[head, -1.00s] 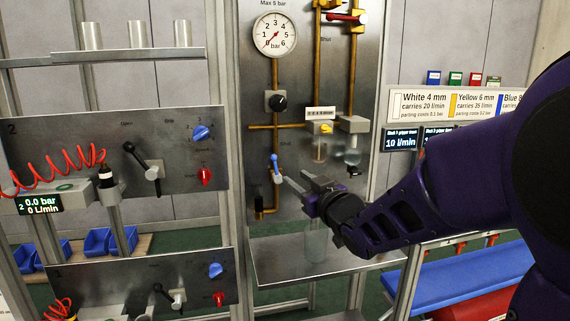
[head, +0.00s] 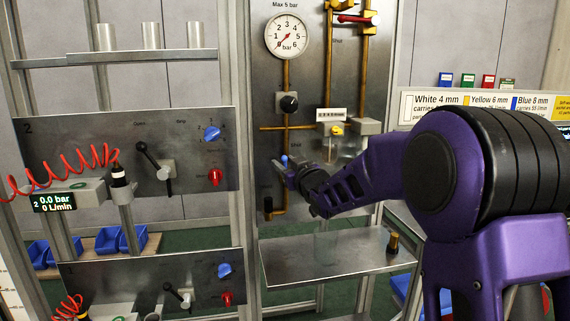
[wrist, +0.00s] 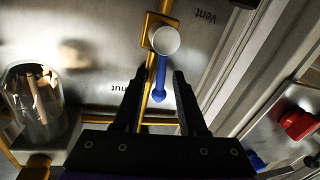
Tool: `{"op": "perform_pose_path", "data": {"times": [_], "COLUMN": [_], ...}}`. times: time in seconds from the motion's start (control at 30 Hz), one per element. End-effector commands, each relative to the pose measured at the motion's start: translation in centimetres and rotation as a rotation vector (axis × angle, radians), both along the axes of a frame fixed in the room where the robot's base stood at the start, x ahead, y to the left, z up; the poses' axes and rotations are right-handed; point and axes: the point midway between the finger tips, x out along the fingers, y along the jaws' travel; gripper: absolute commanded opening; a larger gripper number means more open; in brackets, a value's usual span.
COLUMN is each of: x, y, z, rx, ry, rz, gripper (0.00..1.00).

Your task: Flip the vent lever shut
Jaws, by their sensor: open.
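The vent lever is a blue handle (wrist: 160,76) on a pale round hub (wrist: 165,40), mounted on a brass pipe of the metal panel. In the wrist view it points from the hub towards my gripper (wrist: 157,92), and its rounded end shows between the two dark fingers. The fingers are open, apart from each other, with no clear contact on the lever. "Vent" is printed to the right of the hub; another label is partly hidden by the left finger. In the head view the blue lever (head: 284,160) is largely covered by my gripper (head: 283,170).
A pressure gauge (head: 289,36) and a black knob (head: 289,103) sit above on the panel. A metal shelf (head: 335,262) juts out below. A glass jar (wrist: 38,100) is left of my fingers in the wrist view. A lever panel (head: 125,150) stands at left.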

Motion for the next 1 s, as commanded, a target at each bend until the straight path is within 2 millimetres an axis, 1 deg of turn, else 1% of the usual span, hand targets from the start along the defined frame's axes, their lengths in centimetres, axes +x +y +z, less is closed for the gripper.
{"op": "perform_pose_path", "data": {"times": [0.1,0.33,1.0], "x": [-0.02,-0.03,-0.04], "y": [-0.01,-0.03,-0.01], "z": [0.0,0.0,0.19], "rx": [0.0,0.0,0.002], "ry": [0.0,0.0,-0.004], "rz": [0.0,0.0,0.001], "gripper": [0.41,0.0,0.0]}}
